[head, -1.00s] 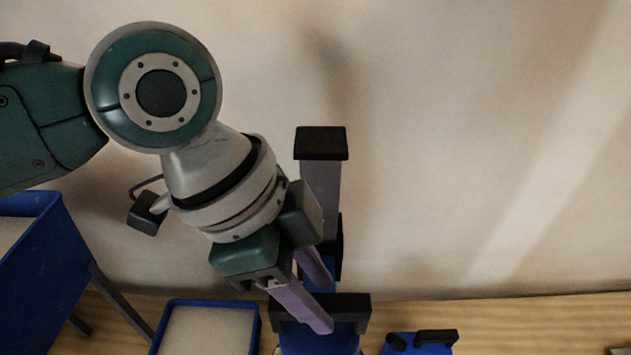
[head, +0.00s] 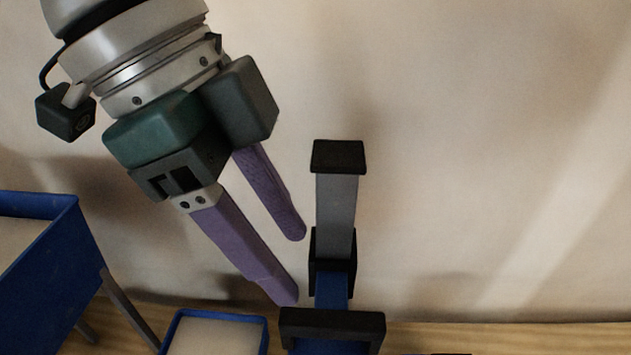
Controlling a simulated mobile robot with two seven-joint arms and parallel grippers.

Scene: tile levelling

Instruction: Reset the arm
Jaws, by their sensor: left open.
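My left gripper (head: 297,268) comes in from the upper left with its two purple fingers pointing down and to the right. The fingers are apart with nothing between them, so it is open and empty. It hangs to the left of a grey post with a black cap (head: 338,158) and, in the picture, above a black bar (head: 332,325) at the foot of the post. I cannot tell the depth between the fingers and the post. My right gripper does not show.
A blue bin on legs (head: 68,222) stands at the left edge. A smaller blue-rimmed tray (head: 266,338) with pale contents is at the bottom. The wooden floor (head: 500,338) runs along a plain pale wall (head: 480,120), which is clear on the right.

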